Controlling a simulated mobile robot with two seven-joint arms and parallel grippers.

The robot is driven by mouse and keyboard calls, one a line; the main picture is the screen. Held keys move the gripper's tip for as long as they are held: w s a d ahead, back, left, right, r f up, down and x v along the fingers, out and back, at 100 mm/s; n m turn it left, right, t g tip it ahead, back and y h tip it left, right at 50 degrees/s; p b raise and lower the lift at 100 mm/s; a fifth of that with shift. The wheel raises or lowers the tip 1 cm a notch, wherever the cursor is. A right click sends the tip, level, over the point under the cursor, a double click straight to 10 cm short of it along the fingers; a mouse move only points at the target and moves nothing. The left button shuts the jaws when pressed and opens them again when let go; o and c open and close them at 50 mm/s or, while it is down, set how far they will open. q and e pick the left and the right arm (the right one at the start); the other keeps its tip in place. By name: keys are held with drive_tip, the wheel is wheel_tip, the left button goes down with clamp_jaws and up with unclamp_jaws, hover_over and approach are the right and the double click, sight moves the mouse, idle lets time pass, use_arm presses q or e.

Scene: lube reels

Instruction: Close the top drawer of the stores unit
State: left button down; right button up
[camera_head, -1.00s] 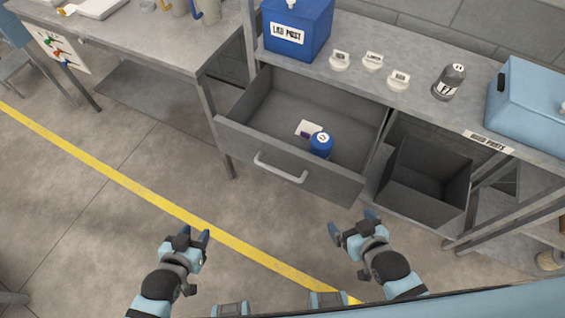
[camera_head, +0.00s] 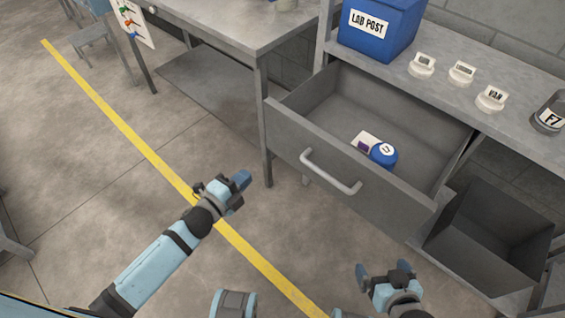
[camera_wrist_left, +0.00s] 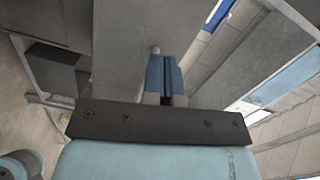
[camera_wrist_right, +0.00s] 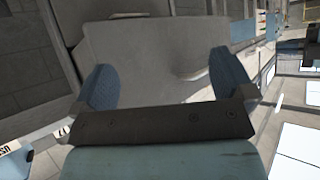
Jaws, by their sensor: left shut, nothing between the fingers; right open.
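The top drawer (camera_head: 372,188) of the grey stores unit is pulled well out, with a bar handle (camera_head: 330,172) on its front. Inside it lie a blue round-topped container (camera_head: 383,154) and a small white and purple box (camera_head: 363,142). My left gripper (camera_head: 241,181) is shut and empty, left of the drawer front and apart from it. Its closed blue fingers show in the left wrist view (camera_wrist_left: 164,75), with a grey panel beyond them. My right gripper (camera_head: 382,271) is open and empty, below and in front of the drawer; its spread fingers show in the right wrist view (camera_wrist_right: 160,80).
A blue LAB POST box (camera_head: 377,28), several white labelled pieces (camera_head: 461,73) and a grey F7 container (camera_head: 549,115) stand on the unit's top. An open dark bin (camera_head: 490,235) sits below right. A workbench (camera_head: 235,22) stands at left. Floor before the drawer is clear.

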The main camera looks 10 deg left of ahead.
use_arm(q)
drive_tip(key=w+f+m, duration=0.1)
drive_tip(key=f+m, duration=0.1)
drive_tip(key=m+h+b, duration=0.1)
approach(287, 141)
drive_tip(key=x, duration=0.7)
drive_tip(key=shift+w+d, duration=0.15)
drive_tip(key=shift+w, duration=0.1)
use_arm(e)
drive_tip(key=shift+w+f, duration=0.1)
drive_tip(key=shift+f, duration=0.65)
use_arm(q)
drive_tip(key=shift+w, duration=0.1)
use_arm(e)
drive_tip(key=shift+d, duration=0.1)
